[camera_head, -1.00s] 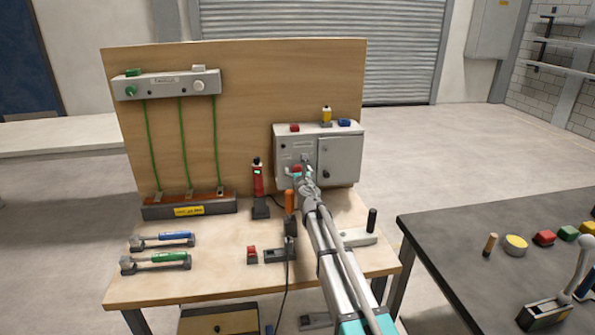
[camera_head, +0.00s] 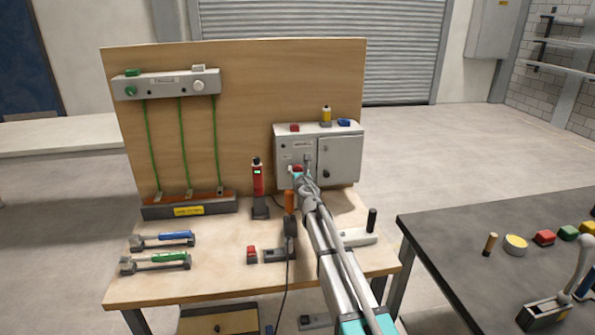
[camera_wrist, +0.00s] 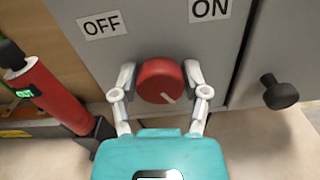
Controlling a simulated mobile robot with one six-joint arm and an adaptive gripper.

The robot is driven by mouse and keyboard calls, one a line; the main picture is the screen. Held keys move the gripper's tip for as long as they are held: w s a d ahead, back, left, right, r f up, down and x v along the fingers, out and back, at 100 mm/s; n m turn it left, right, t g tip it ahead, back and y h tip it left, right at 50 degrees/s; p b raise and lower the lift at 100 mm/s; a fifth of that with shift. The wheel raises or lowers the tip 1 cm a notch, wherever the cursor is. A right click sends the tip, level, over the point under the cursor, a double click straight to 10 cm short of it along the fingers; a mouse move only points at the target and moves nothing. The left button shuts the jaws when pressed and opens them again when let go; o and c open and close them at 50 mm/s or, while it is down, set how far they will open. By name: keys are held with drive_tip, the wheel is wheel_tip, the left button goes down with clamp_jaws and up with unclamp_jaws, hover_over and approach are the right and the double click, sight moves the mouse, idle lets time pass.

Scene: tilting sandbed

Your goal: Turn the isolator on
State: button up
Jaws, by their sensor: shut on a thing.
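The isolator is a grey box (camera_head: 290,182) on the bench against the wooden backboard. Its red round knob (camera_wrist: 160,80) is on the front face, with a short white mark slanting toward the lower right in the wrist view. An OFF label (camera_wrist: 103,25) is above and left of the knob, and an ON label (camera_wrist: 210,9) above and right. My gripper (camera_wrist: 160,77) is shut on the knob, one pale finger on each side. In the head view my gripper (camera_head: 298,171) is at the box front and partly hides the knob.
A red device with a green display (camera_head: 258,178) stands left of the box, also close in the wrist view (camera_wrist: 55,95). A black handle (camera_wrist: 278,92) projects to the right of the knob. Small coloured blocks sit on top of the box. An orange-handled tool (camera_head: 289,202) stands close beside my arm.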

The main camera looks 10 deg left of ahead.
drive_tip(key=m, duration=0.6)
drive_tip(key=shift+w+d, duration=0.1)
drive_tip(key=m, duration=0.6)
drive_tip(key=shift+f+m, duration=0.1)
drive_tip(key=shift+m, duration=0.2)
idle(0.3)
drive_tip(key=o, duration=1.1)
drive_tip(key=shift+o, duration=0.2)
